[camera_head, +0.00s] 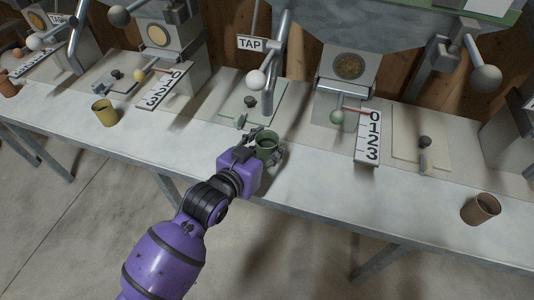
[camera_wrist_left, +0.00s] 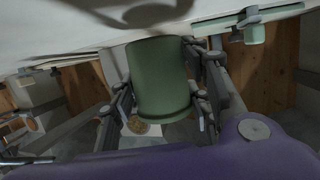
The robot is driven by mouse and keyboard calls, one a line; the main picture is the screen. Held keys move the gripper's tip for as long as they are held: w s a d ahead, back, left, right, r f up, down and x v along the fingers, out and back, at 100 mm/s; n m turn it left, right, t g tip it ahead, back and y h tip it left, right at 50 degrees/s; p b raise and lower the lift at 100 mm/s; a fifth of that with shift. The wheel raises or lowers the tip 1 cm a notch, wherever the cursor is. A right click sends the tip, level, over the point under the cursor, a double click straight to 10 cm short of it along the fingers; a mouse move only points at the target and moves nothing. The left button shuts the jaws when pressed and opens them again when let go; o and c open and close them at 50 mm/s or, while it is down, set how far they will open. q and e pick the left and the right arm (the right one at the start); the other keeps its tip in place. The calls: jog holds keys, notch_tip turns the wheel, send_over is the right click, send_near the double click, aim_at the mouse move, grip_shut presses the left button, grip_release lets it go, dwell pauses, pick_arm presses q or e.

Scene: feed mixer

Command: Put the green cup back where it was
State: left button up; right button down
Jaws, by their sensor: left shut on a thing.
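The green cup (camera_head: 266,147) is at the front middle of the table in the head view, upright with its open top showing. My left gripper (camera_head: 266,146) is shut on it, with fingers on both sides of the cup. In the left wrist view the green cup (camera_wrist_left: 160,80) fills the middle, between the fingers of the left gripper (camera_wrist_left: 163,95). The cup's base is close to the table top; I cannot tell whether it touches. My right gripper is not in view.
A yellow cup (camera_head: 105,113) stands at left and a brown cup (camera_head: 481,209) at right. Behind are a TAP sign (camera_head: 251,45), levers with ball knobs, and a 0-1-2-3 scale (camera_head: 368,140). The table (camera_head: 330,185) is clear right of the green cup.

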pick_arm(q)
jog(key=shift+s+f, duration=0.1)
jog(key=shift+f, duration=1.2)
jog(key=shift+f, duration=0.1)
jog(key=o, duration=1.2)
jog(key=v, duration=1.2)
jog(key=shift+p, duration=0.3)
